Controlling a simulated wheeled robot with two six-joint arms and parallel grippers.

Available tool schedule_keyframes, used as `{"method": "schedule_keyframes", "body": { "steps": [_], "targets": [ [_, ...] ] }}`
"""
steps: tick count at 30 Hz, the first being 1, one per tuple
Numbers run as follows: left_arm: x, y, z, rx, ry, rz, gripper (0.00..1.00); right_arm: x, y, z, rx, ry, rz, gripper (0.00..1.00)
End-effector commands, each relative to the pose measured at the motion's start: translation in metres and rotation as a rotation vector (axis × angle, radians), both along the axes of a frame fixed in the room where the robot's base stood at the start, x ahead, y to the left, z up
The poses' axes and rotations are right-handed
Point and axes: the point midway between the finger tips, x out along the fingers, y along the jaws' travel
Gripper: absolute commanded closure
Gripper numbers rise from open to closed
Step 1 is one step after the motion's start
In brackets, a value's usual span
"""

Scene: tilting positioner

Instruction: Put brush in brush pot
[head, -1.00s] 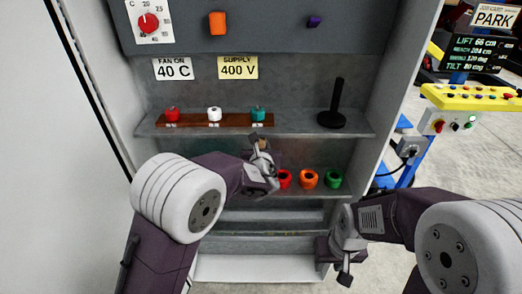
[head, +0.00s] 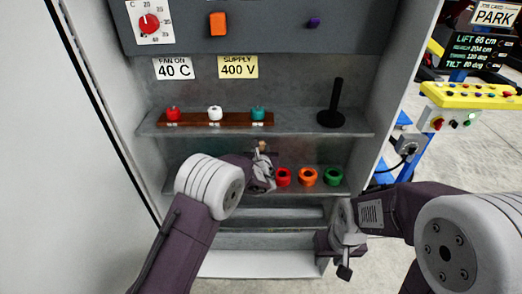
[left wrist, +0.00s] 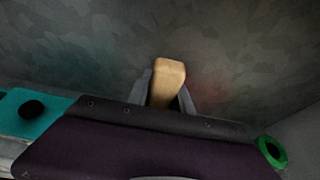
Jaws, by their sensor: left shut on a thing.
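My left gripper (head: 263,158) is in front of the lower shelf, left of the red ring-shaped pot. It is shut on a tan, wooden-looking piece (head: 262,146), which I take to be the brush. In the left wrist view the tan piece (left wrist: 168,82) stands up between the two grey fingers, its lower part hidden. Three open-topped pots stand on the lower shelf: red (head: 283,177), orange (head: 308,177) and green (head: 334,176). I cannot tell which is the brush pot. My right gripper (head: 345,268) is low at the right, with its jaw gap unclear.
The upper shelf (head: 295,125) holds a brown rack (head: 185,120) with red, white and teal knobbed items, and a black upright stand (head: 333,115). In the left wrist view a teal thing (left wrist: 45,118) is at left and a green ring (left wrist: 270,152) at right. Cabinet walls close both sides.

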Motion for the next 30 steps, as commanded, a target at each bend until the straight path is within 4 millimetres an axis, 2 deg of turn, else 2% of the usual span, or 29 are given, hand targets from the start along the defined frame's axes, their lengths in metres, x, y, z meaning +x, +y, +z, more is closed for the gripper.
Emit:
{"method": "schedule_keyframes", "body": {
  "steps": [11,12,14,15,23,28,30],
  "targets": [
    [0.000,0.000,-0.005,0.000,0.000,0.000,1.00,0.000,0.000,-0.009,0.000,0.000,0.000,0.64],
    [0.000,0.000,-0.005,0.000,0.000,0.000,0.71,0.000,0.000,-0.009,0.000,0.000,0.000,0.64],
    [0.000,0.000,-0.004,0.000,0.000,0.000,0.54,0.000,0.000,-0.007,0.000,0.000,0.000,0.64],
    [0.000,0.000,-0.004,0.000,0.000,0.000,0.51,0.000,0.000,-0.007,0.000,0.000,0.000,0.64],
    [0.000,0.000,-0.004,0.000,0.000,0.000,0.51,0.000,0.000,-0.007,0.000,0.000,0.000,0.64],
    [-0.001,0.000,0.003,0.001,0.002,0.001,0.51,0.000,0.000,0.012,0.000,0.000,0.000,0.64],
    [-0.012,-0.001,0.000,-0.001,0.000,-0.002,0.51,0.000,0.000,0.001,0.000,-0.001,0.000,0.64]
  ]
}}
